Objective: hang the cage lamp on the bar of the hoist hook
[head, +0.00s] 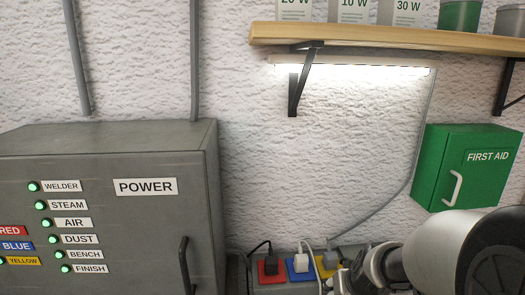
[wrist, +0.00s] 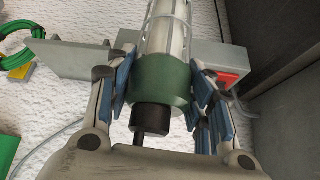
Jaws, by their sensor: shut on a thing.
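In the wrist view my gripper (wrist: 162,88) is shut on the cage lamp (wrist: 163,78), its blue-padded fingers on both sides of the green grip. The wire cage and pale tube (wrist: 166,30) point away toward the top of the picture, where the far end is cut off. A black cable end (wrist: 152,118) sticks out of the grip toward my palm. In the head view only my arm shows at the lower right; I cannot make out the lamp there. I see no hoist hook or bar in either view.
A grey POWER cabinet (head: 100,225) stands at left in the head view. Sockets with plugs (head: 300,264) sit low in the middle. A green first aid box (head: 467,166) hangs at right, under a wooden shelf (head: 390,39). The wrist view shows a green cable coil (wrist: 18,46).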

